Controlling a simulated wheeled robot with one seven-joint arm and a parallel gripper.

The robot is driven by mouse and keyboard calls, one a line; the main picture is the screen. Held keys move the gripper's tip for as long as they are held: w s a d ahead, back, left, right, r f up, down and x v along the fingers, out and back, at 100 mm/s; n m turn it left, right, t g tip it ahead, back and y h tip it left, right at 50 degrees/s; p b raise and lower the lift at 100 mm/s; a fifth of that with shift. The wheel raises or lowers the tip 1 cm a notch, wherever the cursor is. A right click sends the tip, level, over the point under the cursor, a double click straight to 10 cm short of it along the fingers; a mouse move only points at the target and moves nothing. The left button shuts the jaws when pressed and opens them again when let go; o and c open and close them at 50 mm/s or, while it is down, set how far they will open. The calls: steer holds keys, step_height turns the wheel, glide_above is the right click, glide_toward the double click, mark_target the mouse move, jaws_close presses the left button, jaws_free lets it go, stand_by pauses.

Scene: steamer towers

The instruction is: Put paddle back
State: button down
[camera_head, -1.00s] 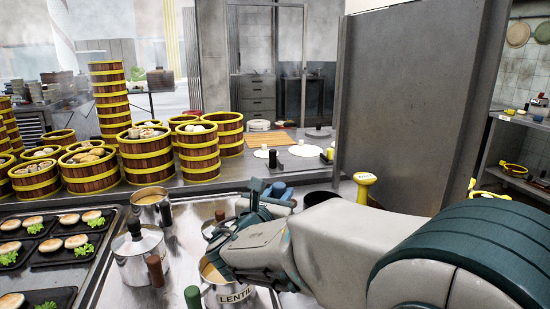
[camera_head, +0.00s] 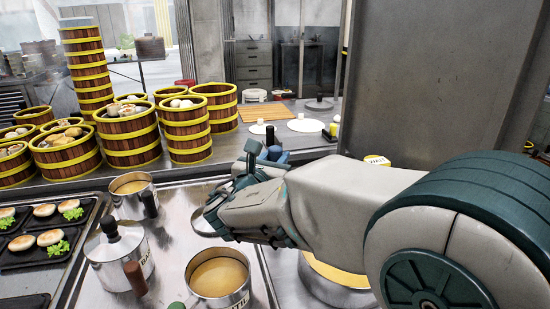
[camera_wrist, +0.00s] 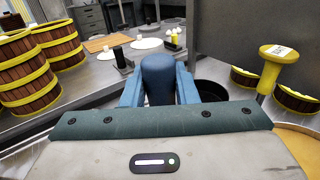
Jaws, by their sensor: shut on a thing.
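My gripper (camera_head: 268,158) is over the steel counter, right of the pots. It also shows in the wrist view (camera_wrist: 160,88), where its blue fingers are shut on a dark blue rounded handle (camera_wrist: 158,72). The handle appears to be the paddle's; its lower end is hidden behind my gripper. In the head view, a dark upright piece (camera_head: 270,136) shows at the fingers. A dark round opening (camera_wrist: 211,91) lies just right of the fingers in the wrist view. Whether it is the paddle's holder I cannot tell.
Open pots (camera_head: 218,278) and a lidded pot (camera_head: 118,256) stand left of my arm. A wide container (camera_head: 338,290) is below it. Bamboo steamers (camera_head: 128,136) line the counter on the left. A yellow labelled knob-topped thing (camera_wrist: 277,55) and a grey partition (camera_head: 435,85) are at right.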

steer(key=shift+f+b, duration=2.5)
steer(key=shift+f, duration=0.5)
steer(key=shift+f+b, duration=0.35)
steer(key=shift+f, duration=0.1)
steer(key=c, duration=1.1)
jaws_free()
steer(key=shift+o, duration=0.2)
steer(key=p+v, duration=0.1)
steer(key=v, duration=1.2)
steer(key=shift+s+a+p, duration=0.2)
steer(key=shift+s+p, duration=0.15)
steer(key=shift+s, duration=0.05)
